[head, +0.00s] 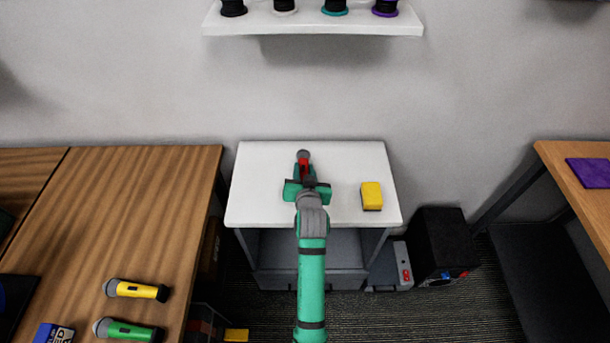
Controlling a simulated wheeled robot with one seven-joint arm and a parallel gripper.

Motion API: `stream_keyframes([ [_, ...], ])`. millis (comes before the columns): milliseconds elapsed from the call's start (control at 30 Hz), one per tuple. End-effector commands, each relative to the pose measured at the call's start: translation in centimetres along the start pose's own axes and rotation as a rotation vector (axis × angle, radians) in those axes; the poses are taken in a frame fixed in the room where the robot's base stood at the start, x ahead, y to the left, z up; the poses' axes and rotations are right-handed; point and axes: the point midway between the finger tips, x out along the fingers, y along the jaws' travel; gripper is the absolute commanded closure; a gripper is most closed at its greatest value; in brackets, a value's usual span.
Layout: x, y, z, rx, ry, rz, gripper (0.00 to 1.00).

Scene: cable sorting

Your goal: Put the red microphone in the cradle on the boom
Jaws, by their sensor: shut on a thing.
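The red microphone (304,164) is at my gripper (304,178), over the white-topped cabinet. Its grey head points to the back, away from me. My gripper is shut on the red microphone; the fingers and arm hide its rear part. I cannot tell whether the microphone touches the white top or is held above it. No boom or cradle can be made out in this view.
A yellow block (371,196) lies on the white top (260,190), right of my gripper. Yellow (137,290) and green (128,330) microphones lie on the wooden table (150,220) at left. A shelf with spools (312,24) hangs above. A black speaker box (440,243) stands at right.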

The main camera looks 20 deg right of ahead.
Motion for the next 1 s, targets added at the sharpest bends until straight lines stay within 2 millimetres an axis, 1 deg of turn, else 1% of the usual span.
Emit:
stream_keyframes([
  [33, 0.2, 0.2, 0.9, 0.0, -0.003, 0.002, 1.0],
  [133, 0.7, 0.5, 1.9, 0.0, -0.002, 0.002, 1.0],
  [533, 0.9, 0.6, 2.4, 0.0, 0.0, 0.002, 1.0],
  [567, 0.9, 0.7, 2.4, 0.0, -0.001, 0.002, 0.67],
  [600, 0.9, 0.6, 2.4, 0.0, -0.001, 0.002, 0.57],
  [633, 0.9, 0.6, 2.4, 0.0, -0.001, 0.002, 0.55],
  [933, 0.8, 0.6, 2.3, 0.0, -0.001, 0.002, 0.55],
  [1000, 0.6, 0.6, 2.2, 0.0, -0.002, 0.002, 0.55],
])
